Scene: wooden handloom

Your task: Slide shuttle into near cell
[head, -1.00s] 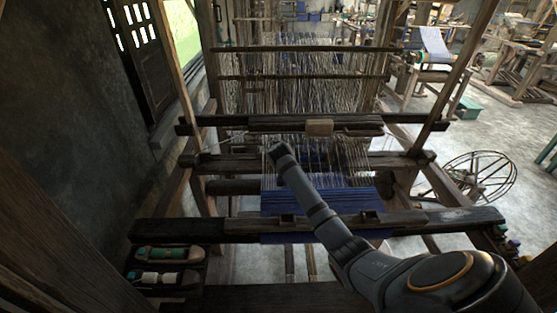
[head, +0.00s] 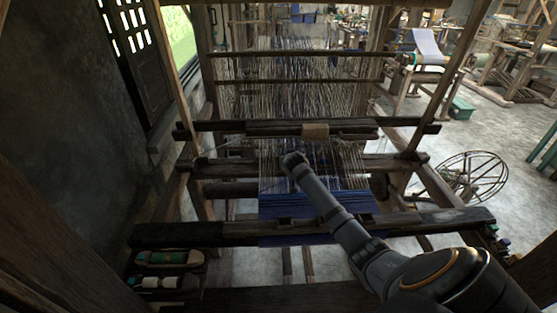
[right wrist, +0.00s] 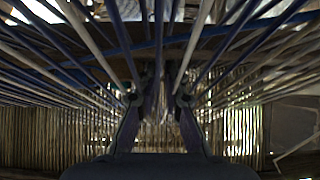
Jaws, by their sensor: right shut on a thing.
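A shuttle with a green bobbin (head: 168,257) lies in the far cell of a dark wooden holder at the lower left of the head view. A shuttle with white and green on it (head: 163,282) lies in the cell nearer me. My right arm reaches in from the lower right, its visible end over the warp threads. In the right wrist view my right gripper (right wrist: 158,96) is among the threads, its fingers close together on something dark and narrow that I cannot identify. My left gripper is out of view.
The dark front beam (head: 400,223) crosses the loom, with blue cloth (head: 315,203) behind it. The beater bar (head: 270,130) stands farther back. Warp threads (right wrist: 60,60) surround the right gripper. A spoked wheel (head: 472,177) stands at the right.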

